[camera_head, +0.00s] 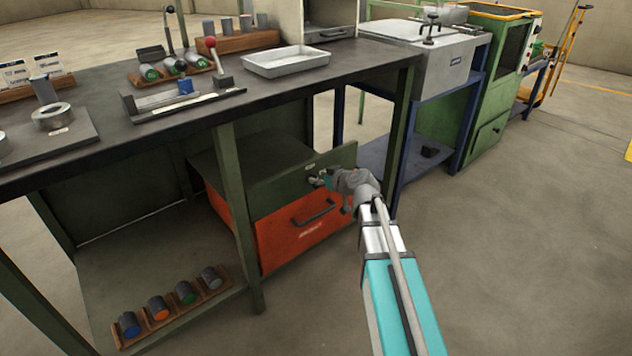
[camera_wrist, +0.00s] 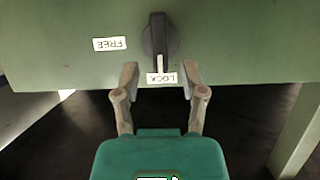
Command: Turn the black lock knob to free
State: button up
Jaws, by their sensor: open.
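The black lock knob (camera_wrist: 158,36) sits on a green panel (camera_wrist: 230,50) in the wrist view. Its white pointer line points down to a LOCK label (camera_wrist: 162,79). A FREE label (camera_wrist: 110,44) is to the left; both labels appear upside down. My gripper (camera_wrist: 160,75) is open, its fingertips on either side of the LOCK label, just below the knob, with nothing visible between them but the label. In the head view my gripper (camera_head: 322,180) is at the green panel (camera_head: 340,158) above an orange drawer (camera_head: 290,240); the knob is hard to make out there.
The dark workbench top (camera_head: 260,85) overhangs the cabinet, with a green bench leg (camera_head: 238,220) in front of it. The drawer handle (camera_head: 313,213) juts out below the panel. A rack of cylinders (camera_head: 172,318) lies on the lower shelf. The floor at the right is clear.

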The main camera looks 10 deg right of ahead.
jog(key=shift+x, duration=1)
grip_shut()
